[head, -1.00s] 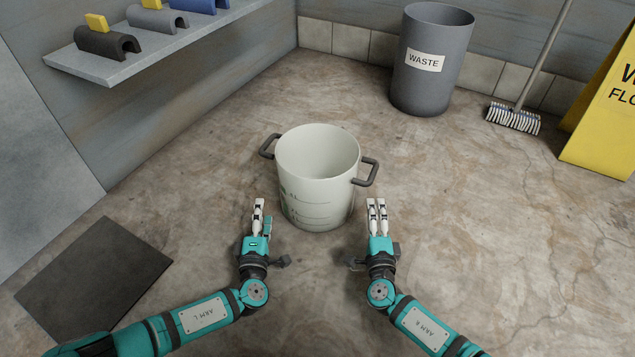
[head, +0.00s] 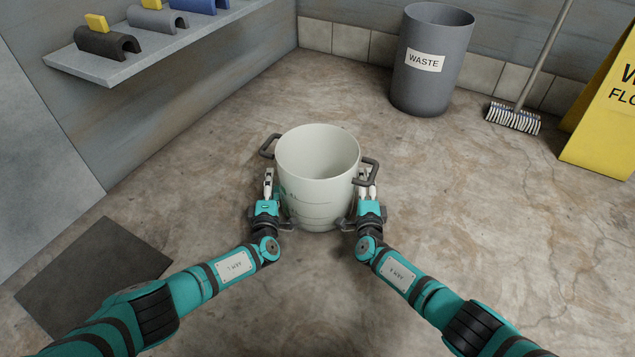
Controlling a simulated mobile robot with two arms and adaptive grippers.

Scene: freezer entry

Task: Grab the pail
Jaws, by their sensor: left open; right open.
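The pail (head: 318,190) is a pale, off-white bucket standing upright and empty on the floor, with a dark grey handle on each side. My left gripper (head: 268,174) is open at the pail's left side, below the left handle (head: 268,147). My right gripper (head: 368,180) is open at the pail's right side, just under the right handle (head: 370,172), which partly hides its fingertips. Neither gripper holds a handle. I cannot tell whether the fingers touch the pail or its handles.
A grey waste bin (head: 430,75) stands behind, with a broom (head: 515,116) and a yellow floor sign (head: 600,120) to its right. A wall shelf (head: 150,52) is at upper left. A dark mat (head: 95,275) lies at left. The floor around the pail is clear.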

